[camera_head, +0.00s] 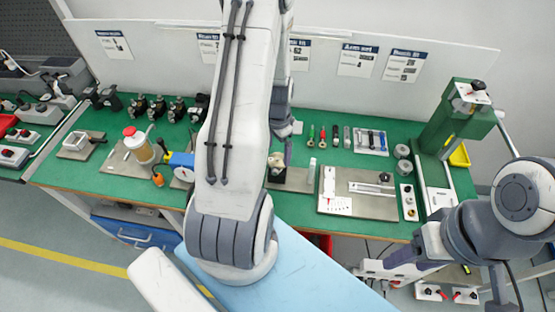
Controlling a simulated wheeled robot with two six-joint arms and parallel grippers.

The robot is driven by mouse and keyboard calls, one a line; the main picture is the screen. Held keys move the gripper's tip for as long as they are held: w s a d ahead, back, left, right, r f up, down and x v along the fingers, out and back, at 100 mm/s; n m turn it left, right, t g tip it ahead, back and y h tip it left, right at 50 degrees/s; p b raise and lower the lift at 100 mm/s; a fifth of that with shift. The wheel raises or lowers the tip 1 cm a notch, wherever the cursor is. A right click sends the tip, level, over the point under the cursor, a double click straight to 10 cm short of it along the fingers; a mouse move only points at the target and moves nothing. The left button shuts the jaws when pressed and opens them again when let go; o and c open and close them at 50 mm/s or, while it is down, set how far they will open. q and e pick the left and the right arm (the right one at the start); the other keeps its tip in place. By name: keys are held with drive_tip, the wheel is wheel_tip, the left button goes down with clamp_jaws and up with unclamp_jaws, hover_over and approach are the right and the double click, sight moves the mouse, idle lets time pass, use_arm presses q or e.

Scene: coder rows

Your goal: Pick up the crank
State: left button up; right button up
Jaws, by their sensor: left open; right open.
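No part is plainly marked as the crank. A flat metal bar with a dark knob (371,187), on a grey plate (345,207) at the right of the green bench, looks most like it, but I cannot be sure. My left gripper (287,152) hangs low over the middle of the bench, left of that plate, partly hidden behind my large white arm link. It is open. My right gripper (374,268) is in front of the bench's front edge, below the plate. It is open and apart from the bar.
Hand tools (323,135) lie behind the plate. A beaker (138,147) and several dark clamps (177,108) stand on the left. My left arm hides the bench's middle.

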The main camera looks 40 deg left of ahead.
sight(278, 159)
use_arm(q)
drive_tip(key=shift+f+p, duration=0.65)
drive_tip(key=shift+f, duration=1.6)
drive_tip(key=shift+a, duration=0.1)
drive_tip(key=c, duration=1.4)
drive_tip(key=shift+o, duration=0.2)
drive_tip(key=shift+r, duration=0.1)
